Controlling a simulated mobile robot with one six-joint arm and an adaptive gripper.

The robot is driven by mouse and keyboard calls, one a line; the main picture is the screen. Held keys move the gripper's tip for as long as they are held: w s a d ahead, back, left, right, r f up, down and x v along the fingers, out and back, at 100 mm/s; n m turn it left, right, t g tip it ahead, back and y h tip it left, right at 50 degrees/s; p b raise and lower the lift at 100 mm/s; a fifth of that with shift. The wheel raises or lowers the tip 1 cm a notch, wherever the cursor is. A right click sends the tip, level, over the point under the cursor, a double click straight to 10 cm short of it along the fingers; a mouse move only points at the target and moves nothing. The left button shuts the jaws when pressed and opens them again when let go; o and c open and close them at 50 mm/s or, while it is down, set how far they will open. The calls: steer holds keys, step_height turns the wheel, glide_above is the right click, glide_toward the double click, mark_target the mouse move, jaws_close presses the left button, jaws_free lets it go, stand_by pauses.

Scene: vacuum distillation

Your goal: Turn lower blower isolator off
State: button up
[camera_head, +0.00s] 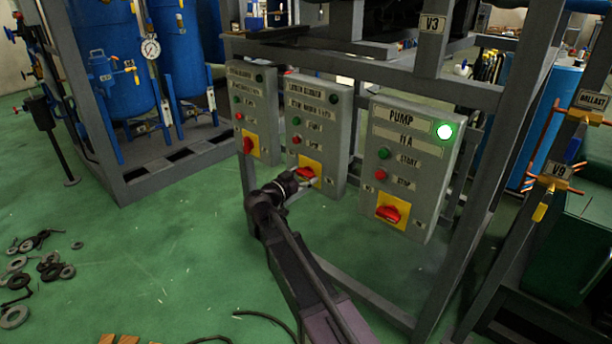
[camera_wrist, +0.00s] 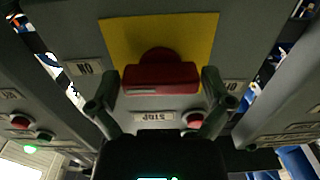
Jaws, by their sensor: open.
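The lower blower box (camera_head: 326,135) is the middle of three grey control boxes. Its isolator is a red handle (camera_head: 306,173) on a yellow plate (camera_head: 317,165). In the wrist view the red handle (camera_wrist: 160,78) lies across the picture in front of the yellow plate (camera_wrist: 190,35). My gripper (camera_head: 299,182) is at this handle in the head view, covering part of it. In the wrist view my open gripper (camera_wrist: 161,88) has one finger at each end of the handle. Contact cannot be told. An ON label (camera_wrist: 85,68) shows upside down at the left.
The left box (camera_head: 258,115) has a red handle standing upright. The pump box (camera_head: 407,165) at right has a lit green lamp (camera_head: 444,131) and a red handle (camera_head: 388,213). A stop button (camera_wrist: 193,119) is near my right-hand finger. Frame bars surround the boxes.

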steer(key=c, duration=0.8)
steer(key=shift+d, duration=0.2)
steer(key=shift+a, duration=0.15)
